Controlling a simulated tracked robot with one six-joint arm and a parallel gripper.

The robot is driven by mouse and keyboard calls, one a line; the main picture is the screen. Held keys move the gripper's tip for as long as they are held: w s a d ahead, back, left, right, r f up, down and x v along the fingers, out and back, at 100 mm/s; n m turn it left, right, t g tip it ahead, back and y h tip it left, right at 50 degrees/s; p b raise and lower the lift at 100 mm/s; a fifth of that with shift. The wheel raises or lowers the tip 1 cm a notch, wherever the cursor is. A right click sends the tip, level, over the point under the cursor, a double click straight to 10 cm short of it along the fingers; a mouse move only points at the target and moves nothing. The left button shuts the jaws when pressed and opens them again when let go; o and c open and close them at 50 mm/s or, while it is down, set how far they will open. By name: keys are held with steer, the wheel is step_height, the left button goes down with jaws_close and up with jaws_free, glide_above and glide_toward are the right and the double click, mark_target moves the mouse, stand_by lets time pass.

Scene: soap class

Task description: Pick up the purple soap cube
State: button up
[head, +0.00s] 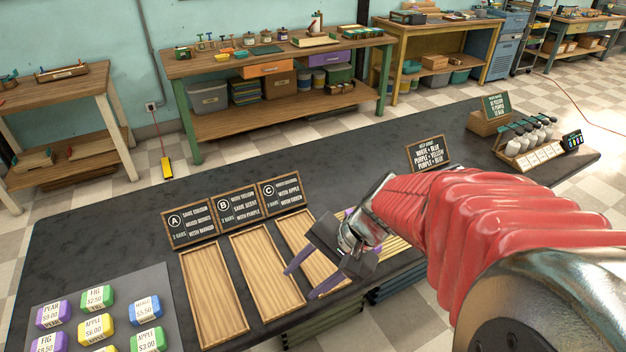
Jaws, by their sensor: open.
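Two purple soap cubes show in the head view at the lower left: one labelled PEAR (52,315) and one labelled FIG (47,342), cut by the picture's edge. Both sit on a grey mat (122,283) among green, yellow and blue soaps. My gripper (301,284) is open, with its two fingers apart, above the wooden trays by board C. No soap shows between the fingers. It is well to the right of the purple cubes. A small purple patch shows behind my gripper; I cannot tell what it is.
Wooden trays A (205,285), B (268,270) and C (297,232) lie on the dark counter (130,222) below lettered boards. A slatted wooden piece (393,246) is partly hidden by my arm. A sign (428,153) and a bottle rack (530,145) stand further right.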

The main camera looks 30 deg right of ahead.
steer(key=w+d+f+m+t+y, duration=0.2)
steer(key=w+d+f+m, duration=0.1)
steer(key=d+m, duration=0.25)
steer(key=m+t+h, duration=0.8)
steer(key=m, duration=1.1)
glide_toward(379, 248)
steer(key=s, duration=0.3)
steer(key=shift+d+r, duration=0.3)
steer(key=shift+r, duration=0.15)
steer(key=shift+x, duration=4.3)
steer(key=shift+w+a, duration=0.15)
steer(key=shift+a, duration=0.05)
steer(key=shift+r+x, duration=0.2)
steer(key=shift+x, duration=2.25)
steer(key=shift+w+a, duration=0.1)
